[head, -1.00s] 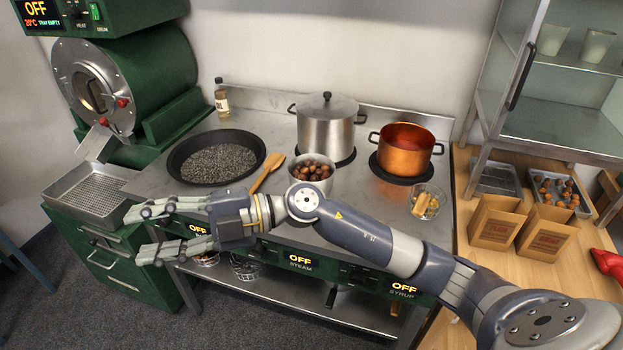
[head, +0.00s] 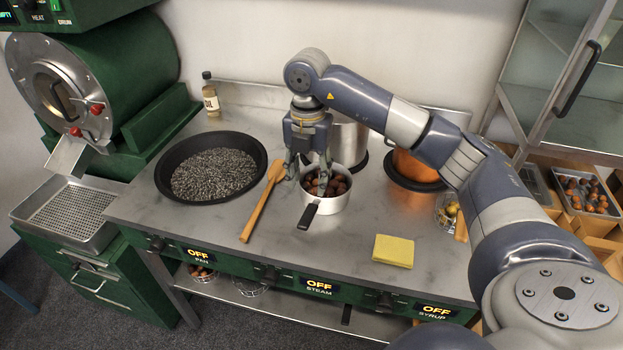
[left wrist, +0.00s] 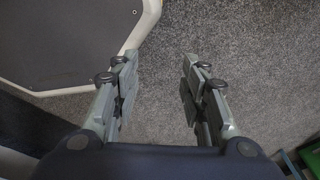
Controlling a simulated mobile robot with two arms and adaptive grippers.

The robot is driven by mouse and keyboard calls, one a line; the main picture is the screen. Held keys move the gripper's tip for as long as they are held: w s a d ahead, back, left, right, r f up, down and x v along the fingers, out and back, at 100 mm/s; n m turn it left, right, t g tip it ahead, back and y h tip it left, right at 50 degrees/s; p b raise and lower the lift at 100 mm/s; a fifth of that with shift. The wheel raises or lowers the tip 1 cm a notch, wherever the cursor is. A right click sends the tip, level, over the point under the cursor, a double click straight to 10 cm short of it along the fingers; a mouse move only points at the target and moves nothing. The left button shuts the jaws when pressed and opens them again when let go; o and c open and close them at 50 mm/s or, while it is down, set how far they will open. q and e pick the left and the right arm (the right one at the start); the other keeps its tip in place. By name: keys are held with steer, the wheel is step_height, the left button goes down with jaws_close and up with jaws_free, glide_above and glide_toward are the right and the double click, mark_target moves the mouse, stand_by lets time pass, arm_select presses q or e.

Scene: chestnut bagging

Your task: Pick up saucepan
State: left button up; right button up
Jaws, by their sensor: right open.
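The saucepan (head: 337,204) is a small silver pan with chestnuts (head: 336,184) in it, standing on the steel worktop in the head view. Its black handle (head: 309,215) points toward the front. My right gripper (head: 308,176) is open and points down at the pan's back left part, its fingers spread at the rim. I cannot tell whether a finger touches the pan or reaches inside it. My left gripper (left wrist: 158,72) shows only in the left wrist view, open and empty above grey carpet.
A wooden spoon (head: 258,210) and a black pan of dark grains (head: 163,180) lie left of the saucepan. A steel pot (head: 349,145) and a copper pot (head: 412,168) stand behind, partly hidden by my arm. A yellow sponge (head: 394,251) lies front right.

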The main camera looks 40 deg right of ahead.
mark_target(311, 207)
steer(key=shift+s+f, duration=0.3)
steer(key=shift+f, duration=0.2)
steer(key=shift+s+f+p, duration=0.3)
steer(key=shift+s+f, duration=0.15)
steer(key=shift+s, duration=0.05)
steer(key=shift+s+f, duration=0.25)
steer(key=shift+f, duration=0.95)
steer(key=f+p, duration=0.1)
steer(key=f, duration=0.2)
steer(key=f+p, duration=0.1)
steer(key=f, duration=0.1)
steer(key=shift+w+p, duration=0.3)
steer(key=shift+w, duration=0.1)
steer(key=shift+d+f, duration=0.1)
steer(key=shift+f, duration=0.05)
steer(key=c, duration=0.5)
jaws_close()
arm_select(q)
steer(key=s+r, duration=0.3)
steer(key=s, duration=0.2)
steer(key=shift+s+g, duration=0.3)
steer(key=shift+s, duration=0.1)
arm_select(e)
steer(key=shift+w, duration=0.1)
